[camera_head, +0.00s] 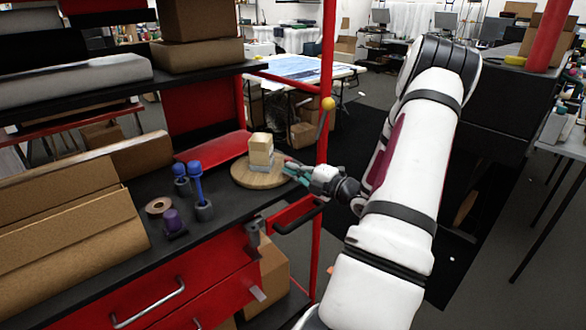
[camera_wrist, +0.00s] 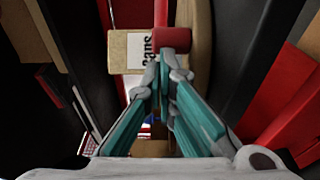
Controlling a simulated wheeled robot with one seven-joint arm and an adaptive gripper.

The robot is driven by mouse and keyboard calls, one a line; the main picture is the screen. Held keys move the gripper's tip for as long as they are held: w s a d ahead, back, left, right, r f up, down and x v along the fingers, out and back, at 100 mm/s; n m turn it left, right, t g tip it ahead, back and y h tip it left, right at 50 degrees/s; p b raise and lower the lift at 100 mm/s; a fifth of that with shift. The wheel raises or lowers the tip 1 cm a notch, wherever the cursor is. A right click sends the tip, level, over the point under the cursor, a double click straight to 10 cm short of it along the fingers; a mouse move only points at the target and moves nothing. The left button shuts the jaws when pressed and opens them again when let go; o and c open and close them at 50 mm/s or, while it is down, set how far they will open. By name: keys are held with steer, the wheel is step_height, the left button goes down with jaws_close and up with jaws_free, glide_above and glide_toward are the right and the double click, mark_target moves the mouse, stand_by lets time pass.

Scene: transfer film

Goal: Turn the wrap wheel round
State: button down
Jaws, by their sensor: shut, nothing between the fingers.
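The wrap wheel (camera_head: 242,181) is a round wooden disc lying flat on the black bench top. A small pale box (camera_head: 261,150) stands on it, and its labelled face (camera_wrist: 127,52) shows in the wrist view. My gripper (camera_head: 289,167) is at the wheel's right edge, and its teal fingers are shut and empty. In the wrist view the fingertips (camera_wrist: 164,62) are together just below a red peg (camera_wrist: 172,40), close to it or touching; I cannot tell which. The wheel's wooden edge (camera_wrist: 199,60) runs beside the peg. The fingers hide part of the wheel.
Blue tools (camera_head: 196,180), a purple item (camera_head: 173,220) and a tape roll (camera_head: 158,205) stand left of the wheel. Cardboard (camera_head: 60,215) fills the bench's left. A red post (camera_head: 326,100) rises close to my gripper. A black-handled red part (camera_head: 296,214) juts out below.

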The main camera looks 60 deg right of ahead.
steer(key=shift+d+n+y+p, duration=0.3)
steer(key=shift+d+y+p, duration=0.1)
steer(key=shift+y, duration=0.1)
steer(key=shift+d, duration=0.1)
steer(key=shift+w+d+p, duration=0.15)
steer(key=shift+d+p, duration=0.35)
steer(key=shift+d, duration=0.05)
steer(key=shift+w+d+p, duration=0.15)
steer(key=shift+d+p, duration=0.3)
steer(key=shift+d, duration=0.05)
steer(key=shift+w+d+p, duration=0.2)
steer(key=shift+w+d, duration=0.1)
steer(key=shift+d, duration=0.25)
steer(key=shift+w+d+p, duration=0.15)
steer(key=shift+w+d, duration=0.1)
steer(key=shift+d, duration=0.3)
steer(key=shift+w+d, duration=0.2)
steer(key=shift+d, duration=0.15)
stand_by(0.3)
